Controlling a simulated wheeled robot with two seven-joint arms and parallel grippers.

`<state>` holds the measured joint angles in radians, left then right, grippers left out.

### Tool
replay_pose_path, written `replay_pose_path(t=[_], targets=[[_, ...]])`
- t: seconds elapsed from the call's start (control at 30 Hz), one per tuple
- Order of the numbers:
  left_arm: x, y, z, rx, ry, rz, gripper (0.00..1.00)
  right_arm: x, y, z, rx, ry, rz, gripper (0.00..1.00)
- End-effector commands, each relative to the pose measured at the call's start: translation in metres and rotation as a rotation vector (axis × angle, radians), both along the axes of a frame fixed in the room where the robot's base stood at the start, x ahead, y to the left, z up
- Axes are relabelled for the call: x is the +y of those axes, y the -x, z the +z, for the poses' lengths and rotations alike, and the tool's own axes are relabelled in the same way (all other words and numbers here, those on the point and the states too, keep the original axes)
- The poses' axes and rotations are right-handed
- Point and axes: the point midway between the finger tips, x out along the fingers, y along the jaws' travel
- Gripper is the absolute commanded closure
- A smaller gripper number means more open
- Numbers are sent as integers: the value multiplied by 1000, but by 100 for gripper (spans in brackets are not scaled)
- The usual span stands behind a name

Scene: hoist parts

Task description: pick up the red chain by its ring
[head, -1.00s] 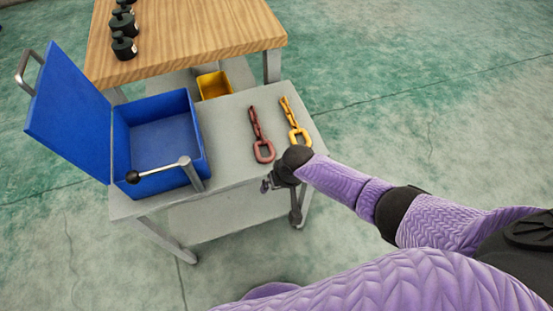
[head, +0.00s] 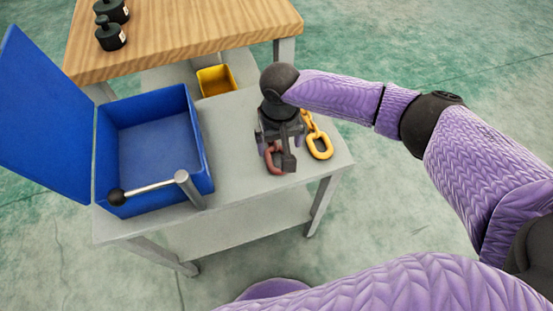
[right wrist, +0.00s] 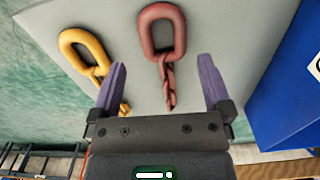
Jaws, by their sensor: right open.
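The red chain (head: 274,158) lies on the grey table (head: 235,180), mostly hidden under my right gripper in the head view. In the right wrist view its large red ring (right wrist: 162,31) is at the top middle, with smaller links running down between the fingers. My right gripper (head: 277,152) is above the chain. Its two purple fingers are apart and empty in the right wrist view (right wrist: 163,85). I cannot tell how high above the chain they are. My left gripper is not in view.
A yellow chain (head: 318,145) lies close beside the red one. A blue box (head: 207,165) with its lid open and a lever (head: 150,189) stands to the left. Behind are a yellow bin (head: 216,80) and a wooden table (head: 190,40) with black weights (head: 110,35).

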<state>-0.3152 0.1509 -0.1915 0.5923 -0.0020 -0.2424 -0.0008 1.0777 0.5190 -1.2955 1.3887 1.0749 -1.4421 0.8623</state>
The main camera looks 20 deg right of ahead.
Motion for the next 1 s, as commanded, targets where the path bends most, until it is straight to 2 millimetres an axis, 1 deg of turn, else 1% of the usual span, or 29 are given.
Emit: replay_pose_path(t=[0.03,0.23,0.3,0.47,0.5,0.67,0.7,0.77,0.8,0.87,0.9,0.93,1.0], targets=[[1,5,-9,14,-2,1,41,1,0,-13,2,0,1,0],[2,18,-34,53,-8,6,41,3,0,-52,3,0,0,0],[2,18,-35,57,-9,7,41,3,-1,-55,1,0,0,0],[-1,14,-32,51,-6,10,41,3,-1,-51,-2,-1,0,0],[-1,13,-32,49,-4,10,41,3,-1,-51,-2,-1,0,8],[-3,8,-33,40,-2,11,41,3,-1,-51,-2,-1,0,42],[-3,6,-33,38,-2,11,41,3,-1,-51,-2,-1,0,51],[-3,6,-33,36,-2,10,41,3,-1,-51,-2,-1,0,64],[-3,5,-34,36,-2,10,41,3,-1,-51,-2,-1,0,72],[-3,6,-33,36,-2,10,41,3,-1,-51,-2,-1,0,85],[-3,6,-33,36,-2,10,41,3,-1,-51,-2,-1,0,93],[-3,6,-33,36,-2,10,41,3,-1,-51,-2,-1,0,100],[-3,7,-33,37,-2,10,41,3,-1,-51,-2,-1,0,100]])
